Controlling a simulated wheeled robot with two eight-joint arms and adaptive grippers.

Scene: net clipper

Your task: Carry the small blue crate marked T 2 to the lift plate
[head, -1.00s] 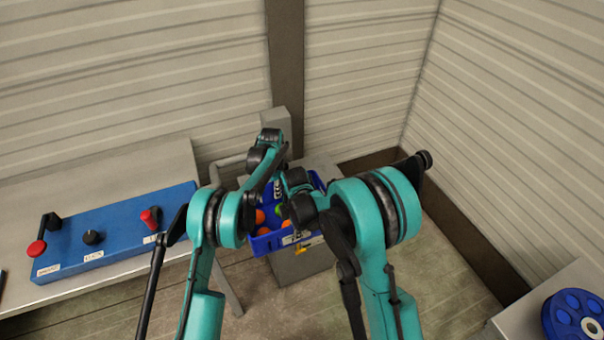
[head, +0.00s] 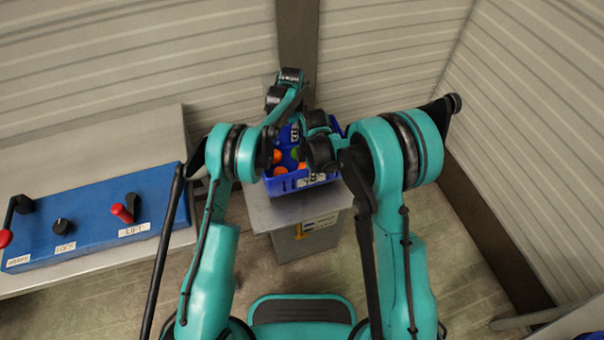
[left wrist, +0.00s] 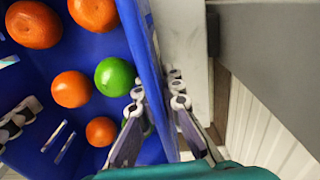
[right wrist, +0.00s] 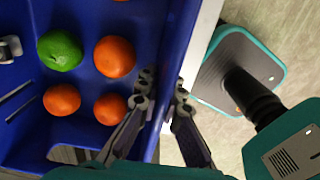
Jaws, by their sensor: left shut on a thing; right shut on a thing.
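The small blue crate (head: 285,186) sits over the grey lift plate (head: 262,215) in the head view; whether it touches the plate I cannot tell. It holds several orange balls or fruits (right wrist: 115,57) and a green one (left wrist: 115,75). My left gripper (left wrist: 160,97) is shut on the crate's far wall, one finger inside and one outside. My right gripper (right wrist: 162,92) is shut on the near wall in the same way. Both grippers are partly hidden by my arms in the head view, and the crate's marking is too small to read.
A blue control panel (head: 95,215) with a red lever marked LIFT (head: 122,213) lies on a grey bench at left. A pillar (head: 297,45) and ribbed walls stand behind the crate. A pedestal (head: 305,243) supports the plate.

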